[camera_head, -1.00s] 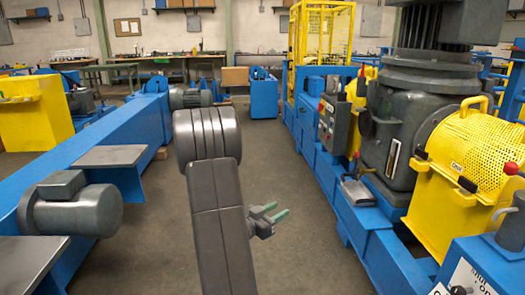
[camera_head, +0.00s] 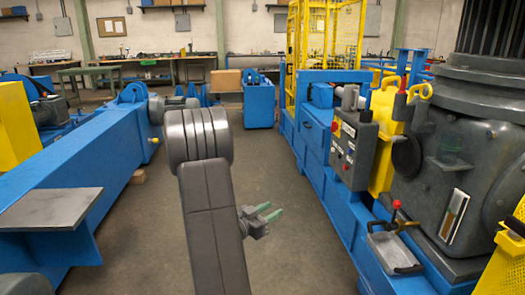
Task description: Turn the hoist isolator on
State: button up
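My gripper (camera_head: 268,212) is in the middle of the head view, above the open floor.
A blue machine bed (camera_head: 70,185) runs along the left, with a grey plate (camera_head: 45,209) jutting out. A grey tray (camera_head: 393,250) and a red-knobbed lever (camera_head: 396,205) are low at the right. A blue cabinet (camera_head: 258,103) stands ahead. The floor aisle between is clear.

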aim_at(334, 127)
jog(key=i+j+z, duration=0.1)
jog(key=i, duration=1.6)
jog(key=i+j+z, duration=0.15)
jog(key=i+z, duration=0.2)
jog(key=i, duration=0.15)
jog(key=i+j+z, duration=0.75)
jog(key=i, duration=0.2)
